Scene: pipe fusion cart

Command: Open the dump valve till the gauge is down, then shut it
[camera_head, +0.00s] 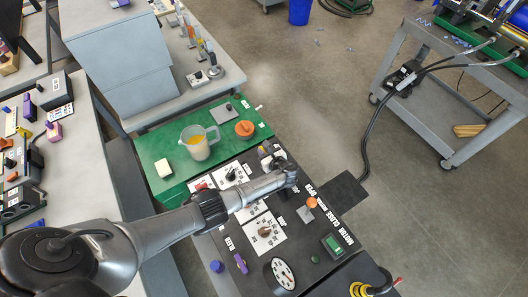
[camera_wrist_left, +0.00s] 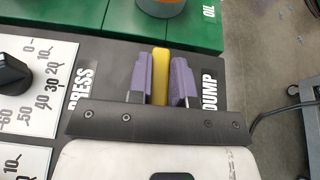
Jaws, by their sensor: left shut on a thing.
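The dump valve handle is a yellow lever (camera_wrist_left: 160,75) between the PRESS and DUMP labels in the left wrist view. The purple pads of my left gripper (camera_wrist_left: 160,88) are closed on its two sides. In the head view my left gripper (camera_head: 268,153) is at the far edge of the black panel, by the green bench, and its hand hides most of the lever. The round white gauge (camera_head: 281,273) is at the panel's near end. Its needle is too small to read surely. My right gripper is not in view.
The black panel carries dials, an orange knob (camera_head: 311,202), a green-screened timer (camera_head: 333,243) and a purple lever (camera_head: 240,263). A jug (camera_head: 199,143) and an orange-topped can (camera_head: 245,129) stand on the green bench (camera_head: 152,146). Open floor lies to the right.

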